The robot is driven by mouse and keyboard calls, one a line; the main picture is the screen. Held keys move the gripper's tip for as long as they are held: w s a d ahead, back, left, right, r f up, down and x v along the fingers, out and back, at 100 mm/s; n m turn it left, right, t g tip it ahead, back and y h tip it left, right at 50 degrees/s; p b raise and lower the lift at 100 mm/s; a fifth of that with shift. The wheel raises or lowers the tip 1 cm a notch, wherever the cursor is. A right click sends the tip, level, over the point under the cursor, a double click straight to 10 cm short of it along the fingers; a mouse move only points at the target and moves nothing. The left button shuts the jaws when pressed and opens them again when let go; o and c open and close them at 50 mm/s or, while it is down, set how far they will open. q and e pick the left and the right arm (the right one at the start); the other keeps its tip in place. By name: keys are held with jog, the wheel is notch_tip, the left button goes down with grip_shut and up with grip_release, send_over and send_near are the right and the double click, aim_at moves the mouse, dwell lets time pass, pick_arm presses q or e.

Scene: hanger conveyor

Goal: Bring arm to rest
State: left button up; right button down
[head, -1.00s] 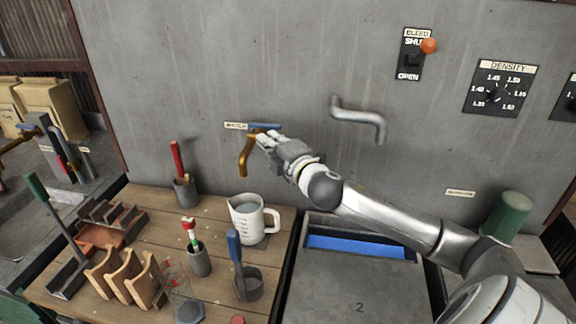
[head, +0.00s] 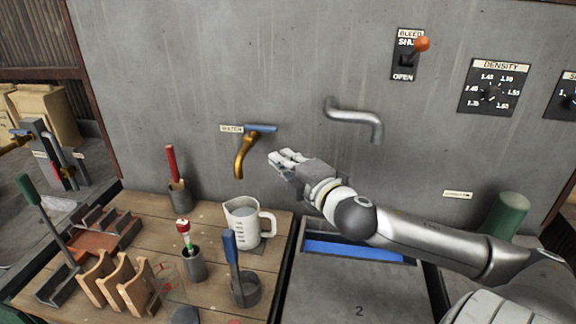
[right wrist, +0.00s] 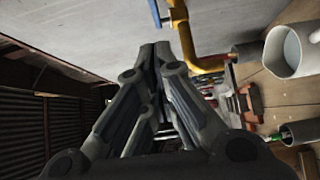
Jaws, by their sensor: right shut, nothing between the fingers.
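My right gripper (head: 284,160) is shut and empty, in front of the grey wall just right of the brass water tap (head: 241,158). The tap has a blue lever handle (head: 261,128), and a gap shows between it and my fingers. In the right wrist view my gripper's fingers (right wrist: 160,50) are together, with the brass tap (right wrist: 190,45) close beside them. My right arm reaches in from the lower right. My left gripper is not in view.
Below the tap, a white measuring jug (head: 243,222) stands on the wooden bench (head: 205,215). Several holders with tools stand around it. A grey bin (head: 350,290) with a blue inside lies under my arm. A bent grey pipe (head: 352,116) sticks out of the wall above.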

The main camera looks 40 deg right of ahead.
jog(key=shift+s+a+r, duration=0.1)
jog(key=shift+s, duration=0.75)
jog(key=shift+r, duration=0.1)
